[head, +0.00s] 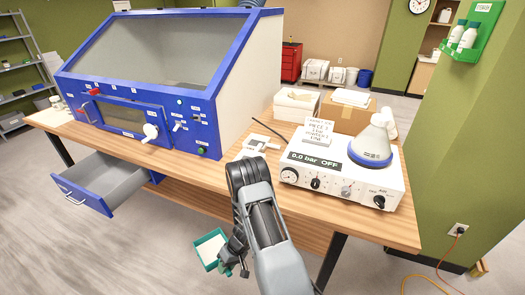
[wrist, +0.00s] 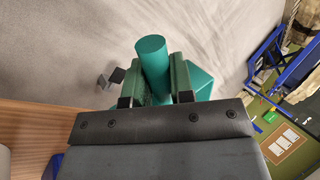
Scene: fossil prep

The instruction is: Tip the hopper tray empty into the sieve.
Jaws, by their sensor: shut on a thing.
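My gripper (head: 236,262) is low in front of the bench, at the bottom of the head view. It is shut on the teal hopper tray (head: 208,264), which holds pale material and hangs over the floor beside the fingers. In the wrist view, the jaws (wrist: 153,80) close on a round teal handle (wrist: 152,55). A teal part of the tray (wrist: 202,76) shows behind the right finger; the tray's inside is hidden there. I cannot make out a sieve in either view.
The wooden bench (head: 390,228) bears a blue-framed cabinet (head: 128,95) and a white control box (head: 340,183) with a flask (head: 370,143). An open drawer (head: 85,197) juts out at the left. The floor at lower left (head: 60,260) is clear.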

